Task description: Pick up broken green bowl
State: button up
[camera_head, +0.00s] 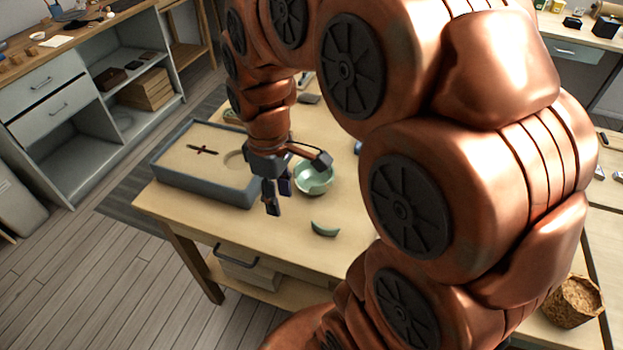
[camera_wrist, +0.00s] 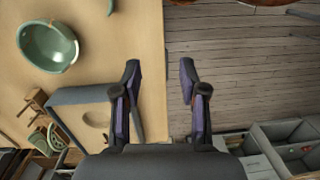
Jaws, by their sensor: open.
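The broken green bowl (camera_head: 318,184) stands on the wooden table, just right of my gripper in the head view. In the wrist view the bowl (camera_wrist: 57,62) lies at the upper left, well outside the fingers. A loose curved green shard (camera_head: 325,230) lies on the table in front of it; part of the shard (camera_wrist: 110,6) shows at the top edge of the wrist view. My gripper (camera_head: 278,198) is open and empty, pointing down above the table. In the wrist view the gap between the fingers (camera_wrist: 160,72) lies over the table's edge and floor.
A grey-rimmed sand tray (camera_head: 215,190) stands left of my gripper, with a small dark cross-shaped thing (camera_head: 202,149) on the sand. The tabletop around the shard is clear. Small wooden things (camera_wrist: 38,102) show near the tray.

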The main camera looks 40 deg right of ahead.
jog(key=w+d+f+n, duration=0.3)
jog(key=w+d+n, duration=0.1)
jog(key=w+d, duration=0.45)
jog(key=n+t, duration=0.1)
jog(key=n, duration=0.4)
send_over(307, 160)
jog(key=f, duration=0.3)
jog(key=f+b, duration=0.1)
jog(key=f, duration=0.1)
jog(key=shift+a+f, duration=0.2)
jog(key=shift+a, duration=0.1)
notch_tip(307, 160, down, 2)
jog(key=shift+f+p, duration=0.1)
jog(key=shift+p, duration=0.2)
jog(key=shift+w+d+f+p, duration=0.15)
jog(key=shift+f+p, duration=0.4)
jog(key=shift+f, duration=0.7)
jog(key=shift+d+f+p, duration=0.2)
jog(key=shift+f+p, duration=0.3)
jog(key=shift+f, duration=0.75)
grip_shut()
